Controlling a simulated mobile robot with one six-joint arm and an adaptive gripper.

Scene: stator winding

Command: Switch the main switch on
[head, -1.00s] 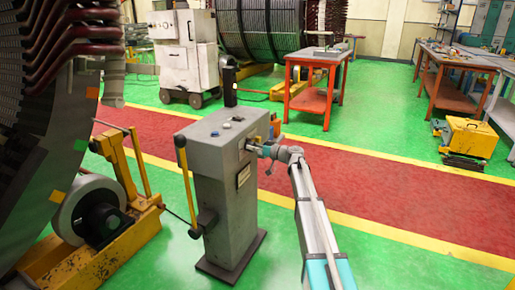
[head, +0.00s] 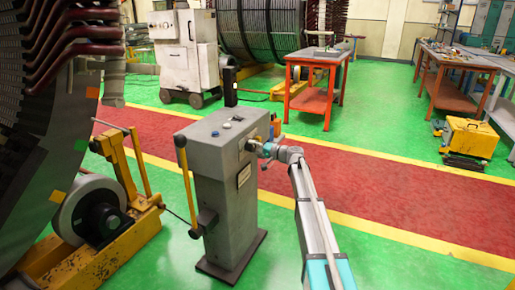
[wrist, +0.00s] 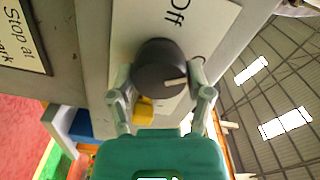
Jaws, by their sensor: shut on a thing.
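The main switch (wrist: 163,68) is a dark round knob with a pale pointer line, on a light plate (wrist: 195,20) marked "Off" on the side of a grey control pedestal (head: 228,190). In the wrist view the pointer line lies towards the right, slightly tilted. My gripper (wrist: 162,95) has one finger on each side of the knob and is shut on it. In the head view my gripper (head: 258,147) is at the upper right side of the pedestal, and the knob is mostly hidden there.
A "Stop at mark" label (wrist: 22,40) is beside the plate. A yellow lever (head: 184,175) stands on the pedestal's left side. The large stator (head: 45,130) and a yellow roller stand (head: 110,235) are at the left. Green floor is clear right of my arm.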

